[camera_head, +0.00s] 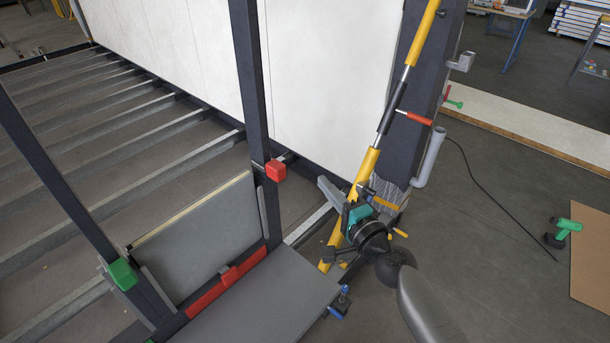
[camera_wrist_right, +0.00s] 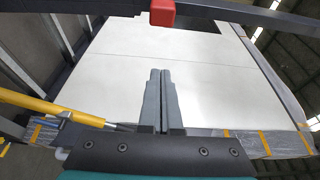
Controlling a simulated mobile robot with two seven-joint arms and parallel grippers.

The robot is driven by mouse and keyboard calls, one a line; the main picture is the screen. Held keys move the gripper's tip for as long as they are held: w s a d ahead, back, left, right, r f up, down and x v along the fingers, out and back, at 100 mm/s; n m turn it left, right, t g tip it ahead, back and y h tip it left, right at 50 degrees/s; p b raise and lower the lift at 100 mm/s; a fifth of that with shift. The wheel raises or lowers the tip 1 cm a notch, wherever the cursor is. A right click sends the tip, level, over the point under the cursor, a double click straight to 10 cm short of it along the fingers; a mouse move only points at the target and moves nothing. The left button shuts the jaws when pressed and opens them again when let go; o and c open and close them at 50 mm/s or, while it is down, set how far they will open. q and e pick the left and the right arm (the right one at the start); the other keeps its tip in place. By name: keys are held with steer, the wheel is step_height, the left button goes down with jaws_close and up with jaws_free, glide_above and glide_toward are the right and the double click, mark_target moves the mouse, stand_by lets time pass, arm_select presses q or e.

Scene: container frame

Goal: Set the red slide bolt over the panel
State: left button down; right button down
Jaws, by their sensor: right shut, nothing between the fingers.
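A red block (camera_head: 275,170), which looks like the slide bolt, sits on the dark upright post right of the grey panel (camera_head: 200,240). It also shows in the right wrist view (camera_wrist_right: 162,12) at the top edge, beyond my fingertips. The panel stands in the dark frame, its top edge below the red block's level. A long red bar (camera_head: 220,288) lies along the panel's foot. My right gripper (camera_head: 328,188) is shut and empty, right of the post and apart from the red block; its fingers (camera_wrist_right: 160,85) lie together in the wrist view. My left gripper is not in view.
A green block (camera_head: 122,273) sits on the left post. A yellow pole with a red handle (camera_head: 413,117) slants beside my right gripper. A grey flat surface (camera_head: 265,300) lies in front of the frame. A green tool (camera_head: 565,230) is at the right; open floor lies between.

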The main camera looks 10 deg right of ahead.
mark_target(278, 177)
steer(key=w+a, duration=0.5)
steer(key=w, duration=0.2)
steer(key=shift+a+p, duration=0.35)
steer(key=shift+a, duration=0.05)
steer(key=shift+a, duration=0.1)
steer(key=shift+s+a, duration=0.45)
steer(key=shift+a, duration=0.25)
steer(key=shift+s+a, duration=0.45)
steer(key=shift+a, duration=0.25)
